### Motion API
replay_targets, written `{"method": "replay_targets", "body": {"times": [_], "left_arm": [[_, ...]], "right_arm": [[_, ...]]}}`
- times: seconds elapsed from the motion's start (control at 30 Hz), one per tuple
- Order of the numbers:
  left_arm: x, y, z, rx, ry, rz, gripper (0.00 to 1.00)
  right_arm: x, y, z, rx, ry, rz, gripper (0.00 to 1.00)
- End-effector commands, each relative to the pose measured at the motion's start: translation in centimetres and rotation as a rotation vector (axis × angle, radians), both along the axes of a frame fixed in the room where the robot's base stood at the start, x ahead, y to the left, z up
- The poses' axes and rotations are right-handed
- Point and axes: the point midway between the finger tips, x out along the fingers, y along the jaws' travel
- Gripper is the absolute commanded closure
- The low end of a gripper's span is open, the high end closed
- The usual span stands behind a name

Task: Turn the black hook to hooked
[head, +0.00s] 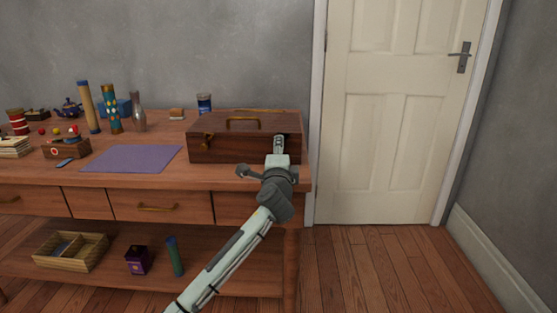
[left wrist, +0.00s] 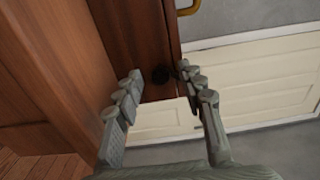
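The wooden box (head: 228,150) with a brass handle on its lid sits closed at the right end of the table. My left gripper (head: 279,143) is at the right part of the box's front. In the left wrist view my left gripper (left wrist: 159,71) has its fingers apart, one on each side of the small dark black hook (left wrist: 160,75) on the wood. Its shape and turn are too dark to tell, and I cannot tell whether a finger touches it. In the head view my gripper hides it. My right gripper is not in view.
A brass hook (head: 207,140) is on the box's front left. A purple mat (head: 130,159) lies left of the box. A glass vase (head: 138,112), patterned cylinder (head: 113,115) and blue tin (head: 204,103) stand behind. A white door (head: 390,120) is at the right; the floor before it is clear.

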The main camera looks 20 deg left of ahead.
Motion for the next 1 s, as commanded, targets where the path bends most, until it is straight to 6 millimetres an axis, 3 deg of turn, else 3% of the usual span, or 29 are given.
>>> {"method": "replay_targets", "body": {"times": [0.5, 0.7, 1.0], "left_arm": [[-9.5, -2.7, -0.1, -0.002, 0.002, -0.001, 0.61], [-10.7, -3.0, 0.0, -0.001, 0.000, 0.000, 0.61], [-10.8, -3.1, 0.0, -0.001, 0.000, 0.001, 0.61]], "right_arm": [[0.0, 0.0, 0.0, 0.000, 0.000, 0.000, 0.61], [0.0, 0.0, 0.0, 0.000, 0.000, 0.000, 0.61], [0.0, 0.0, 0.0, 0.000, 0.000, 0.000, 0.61]]}}
